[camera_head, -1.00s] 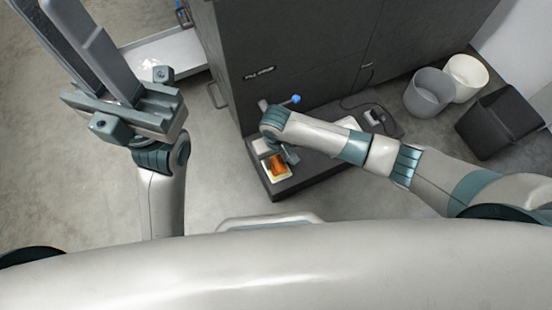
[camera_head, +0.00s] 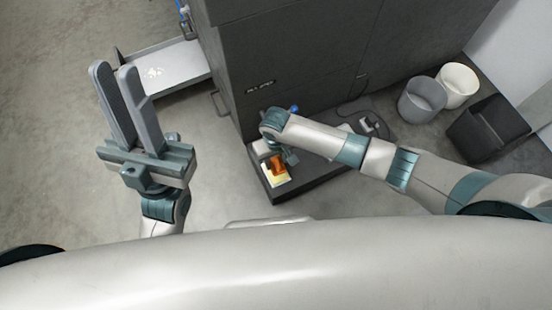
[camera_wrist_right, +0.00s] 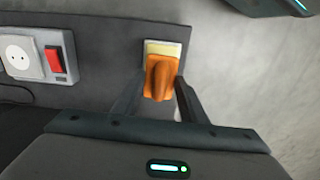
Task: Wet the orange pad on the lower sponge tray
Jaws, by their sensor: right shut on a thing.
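The orange pad (camera_head: 278,164) is between the fingers of my right gripper (camera_wrist_right: 156,88), which is shut on it. The pad also shows in the right wrist view (camera_wrist_right: 160,76), with a rounded grip on top. The sponge tray (camera_head: 272,184), pale with a yellow sponge face, lies on the dark low platform; its yellow edge (camera_wrist_right: 163,48) shows beyond the pad in the wrist view. The pad is over part of it; I cannot tell whether they touch. My left gripper (camera_head: 113,66) is open and empty, well to the left.
The dark platform (camera_head: 290,187) stands against a tall dark cabinet (camera_head: 290,50). A socket with a red switch (camera_wrist_right: 54,60) is on it. Bins (camera_head: 422,100) stand at the right. A pale shelf (camera_head: 175,66) juts out at the left. The floor between is bare.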

